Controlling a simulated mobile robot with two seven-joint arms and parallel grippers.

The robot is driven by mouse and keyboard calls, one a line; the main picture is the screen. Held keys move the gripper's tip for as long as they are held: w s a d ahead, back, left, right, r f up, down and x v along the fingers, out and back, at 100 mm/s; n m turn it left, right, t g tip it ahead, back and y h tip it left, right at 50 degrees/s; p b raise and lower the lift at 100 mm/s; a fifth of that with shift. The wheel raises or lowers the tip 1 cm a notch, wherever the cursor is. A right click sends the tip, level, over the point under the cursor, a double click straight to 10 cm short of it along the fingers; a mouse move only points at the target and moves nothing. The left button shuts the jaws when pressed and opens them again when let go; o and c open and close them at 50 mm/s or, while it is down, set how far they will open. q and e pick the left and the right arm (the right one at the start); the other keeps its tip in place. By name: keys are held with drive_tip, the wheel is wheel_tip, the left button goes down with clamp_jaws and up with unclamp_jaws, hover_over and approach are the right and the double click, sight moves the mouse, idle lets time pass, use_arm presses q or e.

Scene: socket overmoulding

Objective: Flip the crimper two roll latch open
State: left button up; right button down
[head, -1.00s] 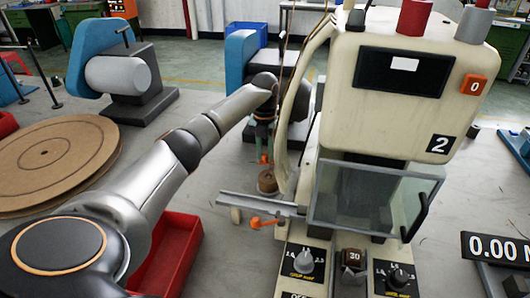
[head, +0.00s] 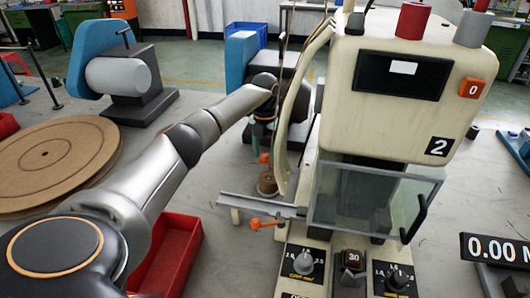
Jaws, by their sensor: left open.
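Crimper two (head: 392,85), a cream machine marked "2", stands right of centre. An orange lever (head: 262,223) sits at the end of the grey rail (head: 262,207) on its left side. A small orange piece (head: 264,158) shows above a brown roll (head: 267,184) behind the rail; I cannot tell which orange part is the roll latch. My left gripper (head: 265,147) is open and points down above the brown roll, close to the small orange piece. Its fingers are small and partly hidden, so contact is unclear. My right gripper is out of view.
The clear guard (head: 375,205) covers the crimper's front, with knobs and a block reading 30 (head: 352,259) below. A red bin (head: 172,258) and a brown disc (head: 55,160) lie left, under and beside my arm. A blue-and-grey machine (head: 110,75) stands behind.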

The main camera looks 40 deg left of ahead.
sight(265, 154)
use_arm(q)
wheel_tip(265, 154, up, 13)
drive_tip(key=shift+f+p, duration=0.2)
drive_tip(key=shift+p, duration=0.15)
idle(0.7)
